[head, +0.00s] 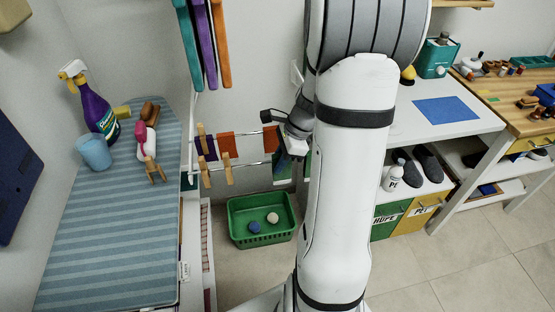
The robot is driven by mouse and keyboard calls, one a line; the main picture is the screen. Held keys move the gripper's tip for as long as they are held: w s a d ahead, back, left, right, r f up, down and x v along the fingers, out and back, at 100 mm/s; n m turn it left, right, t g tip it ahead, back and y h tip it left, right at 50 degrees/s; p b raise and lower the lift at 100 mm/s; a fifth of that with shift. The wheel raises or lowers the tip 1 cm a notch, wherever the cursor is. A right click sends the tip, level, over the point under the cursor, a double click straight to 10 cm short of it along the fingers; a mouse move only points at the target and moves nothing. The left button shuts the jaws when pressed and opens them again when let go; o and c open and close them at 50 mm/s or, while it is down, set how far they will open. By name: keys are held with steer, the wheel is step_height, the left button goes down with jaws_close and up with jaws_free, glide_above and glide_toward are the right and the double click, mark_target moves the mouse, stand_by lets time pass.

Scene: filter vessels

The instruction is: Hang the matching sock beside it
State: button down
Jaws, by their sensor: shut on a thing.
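A drying rack (240,133) with thin rails stands left of my arm. A purple cloth (206,149) and an orange cloth (229,146) hang on it with wooden clothespins (227,168) around them. A small orange-red cloth (270,140) shows further right along the rail. My gripper (290,148) is at the rack's right end, partly hidden by my own arm. A green cloth (282,167), apparently a sock, hangs just below it and seems to be in its jaws. Whether that cloth touches the rail cannot be told.
A green basket (262,239) with a blue ball (254,227) and a whitish ball (272,218) stands on the floor under the rack. A striped ironing board (110,236) on the left carries a spray bottle (97,112), a blue cup (94,152) and loose clothespins (154,170).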

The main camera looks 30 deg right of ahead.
steer(key=c, duration=1.2)
jaws_free()
steer(key=shift+c, duration=0.2)
steer(key=v, duration=0.7)
steer(key=shift+s+d+r, duration=0.1)
steer(key=shift+d+r, duration=0.1)
steer(key=shift+r, duration=0.15)
